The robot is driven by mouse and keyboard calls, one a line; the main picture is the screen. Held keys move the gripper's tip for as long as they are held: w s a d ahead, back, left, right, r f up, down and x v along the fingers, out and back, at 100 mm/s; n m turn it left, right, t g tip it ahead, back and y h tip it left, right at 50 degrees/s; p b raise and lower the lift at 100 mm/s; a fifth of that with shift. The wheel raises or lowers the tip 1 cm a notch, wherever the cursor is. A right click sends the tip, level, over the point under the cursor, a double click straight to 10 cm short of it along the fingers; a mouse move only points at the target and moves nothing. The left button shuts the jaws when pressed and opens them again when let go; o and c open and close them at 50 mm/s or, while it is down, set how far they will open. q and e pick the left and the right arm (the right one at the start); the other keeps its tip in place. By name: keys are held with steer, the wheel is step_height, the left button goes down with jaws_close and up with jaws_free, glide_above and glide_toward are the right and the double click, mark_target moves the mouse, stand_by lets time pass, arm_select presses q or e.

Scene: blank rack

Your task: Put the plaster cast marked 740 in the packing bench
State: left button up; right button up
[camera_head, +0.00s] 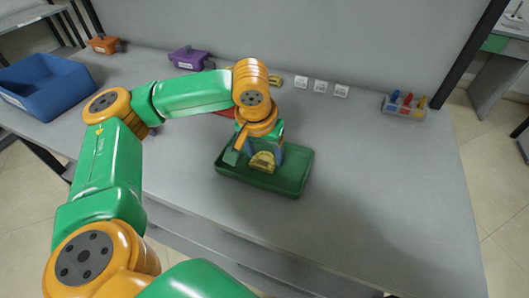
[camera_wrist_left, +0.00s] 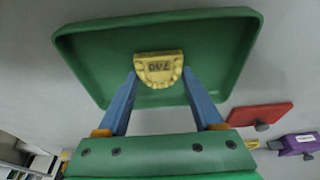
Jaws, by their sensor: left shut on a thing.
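The yellow plaster cast (camera_head: 263,163) is between the fingers of my left gripper (camera_head: 261,153), over the green tray (camera_head: 300,178). In the left wrist view the cast (camera_wrist_left: 158,68) shows the mark 740, upside down, and its row of teeth. The blue fingers of my left gripper (camera_wrist_left: 160,75) are shut on its two sides. The green tray (camera_wrist_left: 85,70) lies behind it there. I cannot tell whether the cast touches the tray floor. My right gripper is not in view.
A blue bin (camera_head: 45,88) stands at the left. An orange thing (camera_head: 104,44) and a purple one (camera_head: 188,58) sit along the back. A red plate (camera_wrist_left: 260,114) lies beside the tray. A clear box with coloured pieces (camera_head: 404,107) is at the right. The right front is clear.

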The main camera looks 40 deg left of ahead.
arm_select(q)
steer(key=shift+d, duration=0.1)
steer(key=o, duration=1)
steer(key=shift+f, duration=0.1)
steer(key=shift+o, duration=0.2)
steer(key=p+v, duration=0.2)
steer(key=v, duration=1)
